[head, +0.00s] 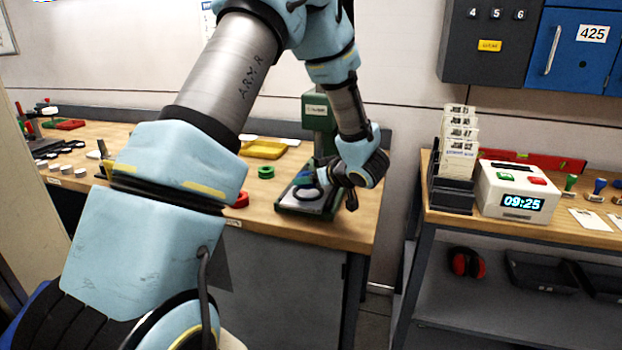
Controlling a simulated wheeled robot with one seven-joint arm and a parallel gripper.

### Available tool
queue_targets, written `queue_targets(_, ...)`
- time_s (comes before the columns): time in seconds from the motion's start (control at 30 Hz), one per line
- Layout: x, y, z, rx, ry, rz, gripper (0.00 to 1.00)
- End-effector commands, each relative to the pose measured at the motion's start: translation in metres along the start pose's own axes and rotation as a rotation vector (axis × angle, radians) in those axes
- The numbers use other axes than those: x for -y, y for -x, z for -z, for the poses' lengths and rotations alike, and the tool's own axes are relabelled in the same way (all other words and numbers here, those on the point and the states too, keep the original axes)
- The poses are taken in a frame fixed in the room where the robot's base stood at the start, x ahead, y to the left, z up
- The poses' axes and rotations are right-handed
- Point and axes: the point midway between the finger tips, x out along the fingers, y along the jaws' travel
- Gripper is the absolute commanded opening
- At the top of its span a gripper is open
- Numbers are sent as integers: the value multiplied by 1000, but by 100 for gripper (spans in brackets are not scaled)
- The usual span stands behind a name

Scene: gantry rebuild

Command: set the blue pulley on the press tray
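The green press (319,112) stands at the right end of the left wooden bench, with its grey press tray (308,203) low in front on a green base. My gripper (322,182) reaches in from the right, low over the tray. A small blue patch (304,178) shows at the left of the fingertips. It may be the blue pulley, but it is too small and too covered to be sure, and I cannot tell whether it is held or rests on the tray. The fingers are dark and partly hidden.
A green pulley (265,172) and a red part (240,200) lie left of the press. A yellow tray (263,150) sits behind them. A gap separates this bench from the right bench, which holds a clock box (519,191) and a card rack (452,185).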

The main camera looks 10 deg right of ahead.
Motion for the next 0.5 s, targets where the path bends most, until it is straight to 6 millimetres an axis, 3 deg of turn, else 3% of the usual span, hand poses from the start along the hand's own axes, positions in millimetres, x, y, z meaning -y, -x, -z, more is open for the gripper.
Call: queue_targets(0.5,0,-7,-14,0,0,0,7)
